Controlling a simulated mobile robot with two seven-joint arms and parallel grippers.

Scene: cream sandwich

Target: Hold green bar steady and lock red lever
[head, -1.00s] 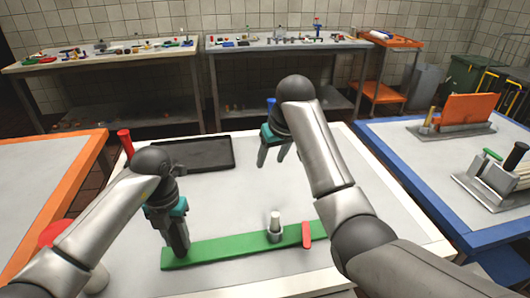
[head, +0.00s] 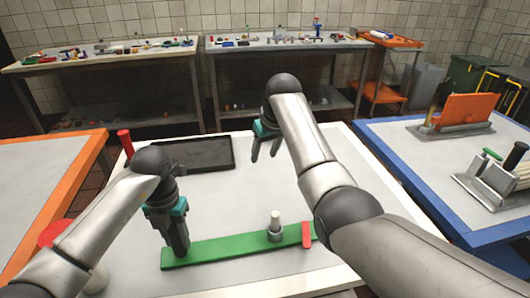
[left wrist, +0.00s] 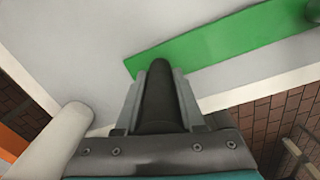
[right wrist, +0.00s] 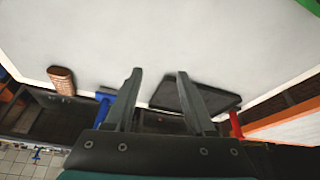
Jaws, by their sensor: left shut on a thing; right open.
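The green bar (head: 235,245) lies along the front of the white table; my right arm hides its right end. My left gripper (head: 178,248) is shut on a dark round handle (left wrist: 157,90) at the bar's left end. The bar also shows in the left wrist view (left wrist: 225,42). The red lever (head: 307,234) lies across the bar near its right end, beside a grey socket (head: 274,236) with a pale peg (head: 275,219). My right gripper (head: 265,152) is open and empty above the table, behind and apart from the lever. Whether the lever is locked I cannot tell.
A dark tray (head: 200,153) lies at the back left of the white table (head: 330,165). A red handle (head: 126,143) stands at its left edge. The right wrist view shows a brown ribbed block (right wrist: 62,80) and a blue object (right wrist: 105,96) along the table edge. The table's middle is clear.

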